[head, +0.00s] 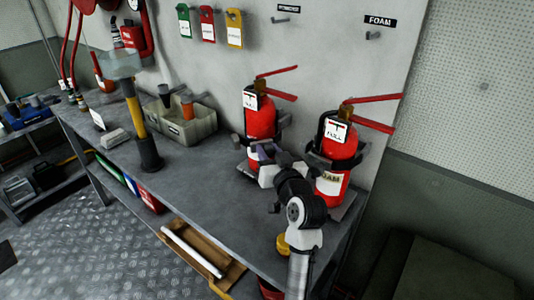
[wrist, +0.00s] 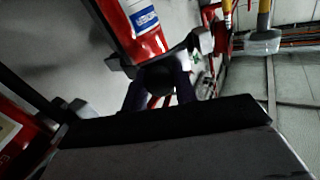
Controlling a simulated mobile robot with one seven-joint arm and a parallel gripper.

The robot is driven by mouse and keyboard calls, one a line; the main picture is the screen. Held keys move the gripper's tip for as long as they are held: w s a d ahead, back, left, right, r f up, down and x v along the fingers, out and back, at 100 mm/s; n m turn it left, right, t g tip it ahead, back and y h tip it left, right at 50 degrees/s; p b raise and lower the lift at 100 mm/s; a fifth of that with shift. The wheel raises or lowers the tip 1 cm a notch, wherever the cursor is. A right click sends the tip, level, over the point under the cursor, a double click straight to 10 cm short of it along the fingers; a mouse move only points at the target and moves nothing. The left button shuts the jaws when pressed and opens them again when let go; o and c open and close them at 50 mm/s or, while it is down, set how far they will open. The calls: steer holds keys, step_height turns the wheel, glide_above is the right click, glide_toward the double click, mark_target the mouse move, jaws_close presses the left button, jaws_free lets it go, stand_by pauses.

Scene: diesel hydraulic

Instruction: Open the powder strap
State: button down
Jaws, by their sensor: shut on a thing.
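Two red extinguishers stand upright at the bench's right end. A dark strap (head: 283,128) runs round the left one. My gripper (head: 262,153) is low at the front of the left extinguisher. In the wrist view my gripper (wrist: 160,92) is shut on a dark rounded part of the strap (wrist: 157,76), in front of the red body with a blue-and-white label (wrist: 144,19). The strap's far side is hidden, and I cannot tell whether it is loose.
The right extinguisher stands close to my arm, with its own dark strap (head: 317,160). A grey bin (head: 190,128) and a yellow-handled hammer (head: 135,108) stand to the left on the bench (head: 205,180). A yellow round thing (head: 282,244) lies near the front edge.

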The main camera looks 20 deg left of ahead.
stand_by(0.4)
steer(key=c, duration=1.1)
jaws_free()
steer(key=p+v, duration=0.2)
steer(key=v, duration=1.1)
steer(key=shift+s+d, duration=0.25)
steer(key=shift+d, duration=0.05)
